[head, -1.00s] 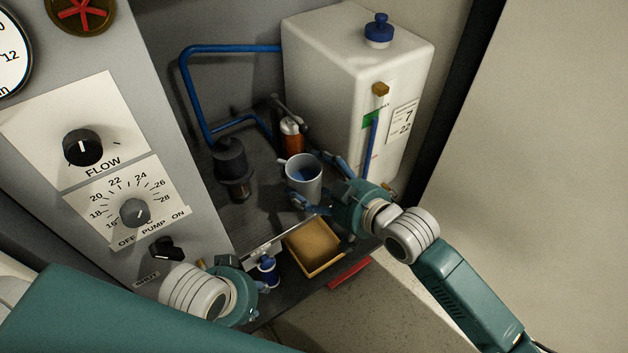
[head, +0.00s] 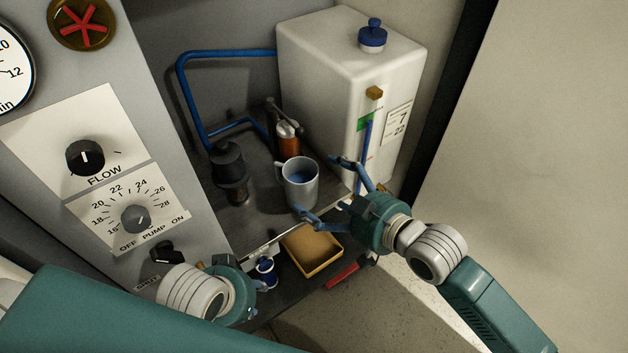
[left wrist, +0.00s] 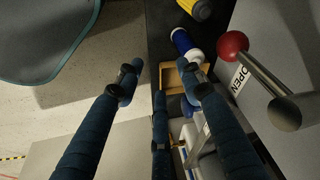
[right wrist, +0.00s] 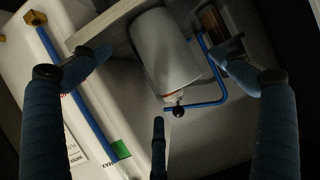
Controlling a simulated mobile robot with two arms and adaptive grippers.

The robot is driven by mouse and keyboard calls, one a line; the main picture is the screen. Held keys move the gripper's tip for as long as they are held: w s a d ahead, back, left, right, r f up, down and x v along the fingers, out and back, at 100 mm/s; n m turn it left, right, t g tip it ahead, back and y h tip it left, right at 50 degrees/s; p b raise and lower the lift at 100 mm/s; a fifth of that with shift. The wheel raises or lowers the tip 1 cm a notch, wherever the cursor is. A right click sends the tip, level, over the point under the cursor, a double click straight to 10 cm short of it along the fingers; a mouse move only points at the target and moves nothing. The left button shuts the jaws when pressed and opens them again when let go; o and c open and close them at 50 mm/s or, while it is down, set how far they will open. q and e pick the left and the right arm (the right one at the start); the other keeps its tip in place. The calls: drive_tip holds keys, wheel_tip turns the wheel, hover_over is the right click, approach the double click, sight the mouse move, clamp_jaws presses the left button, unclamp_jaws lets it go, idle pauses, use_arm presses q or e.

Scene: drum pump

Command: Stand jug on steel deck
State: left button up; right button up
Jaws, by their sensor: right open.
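The jug (head: 300,187), pale grey with a handle on its left and blue inside, stands upright on the grey steel deck (head: 262,218), near its front edge. In the right wrist view the jug (right wrist: 165,60) lies between and beyond the spread fingers. My right gripper (head: 316,188) is open, just right of the jug, with its fingers apart from the wall. My left gripper (left wrist: 162,85) is open and empty in the left wrist view. In the head view only its wrist part shows, at the lower left; its fingers are hidden.
A white tank (head: 345,75) stands behind the jug. A dark pump cylinder (head: 229,165) and an orange-bodied fitting (head: 288,142) are on the deck. Below the front edge are a yellow tray (head: 312,258) and a blue-white bottle (head: 266,270). A red-knobbed lever (left wrist: 233,46) is near my left gripper.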

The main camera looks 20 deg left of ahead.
use_arm(q)
drive_tip(key=x, duration=0.5)
drive_tip(key=shift+s+d+p, duration=0.1)
drive_tip(key=shift+s+p, duration=0.15)
drive_tip(key=shift+p, duration=0.15)
use_arm(e)
drive_tip(key=v, duration=0.6)
use_arm(q)
drive_tip(key=shift+f, duration=0.1)
use_arm(e)
drive_tip(key=shift+s+f, duration=0.1)
drive_tip(key=s+d+f+m+h, duration=0.3)
drive_tip(key=d+f+m+h, duration=0.25)
drive_tip(key=d+f, duration=0.45)
drive_tip(key=s+d+f+m+g+h, duration=0.1)
drive_tip(key=s+d+f+g+h, duration=0.1)
drive_tip(key=s+d+f, duration=0.3)
drive_tip(key=s+d+f+m+g+h, duration=0.2)
drive_tip(key=s+d+f, duration=0.3)
drive_tip(key=s+d, duration=0.4)
drive_tip(key=shift+d+f+h, duration=0.35)
drive_tip(key=shift+d+h, duration=0.1)
drive_tip(key=shift+h, duration=0.2)
use_arm(q)
drive_tip(key=shift+r+p, duration=0.25)
drive_tip(key=shift+p, duration=0.55)
use_arm(e)
drive_tip(key=shift+r, duration=0.15)
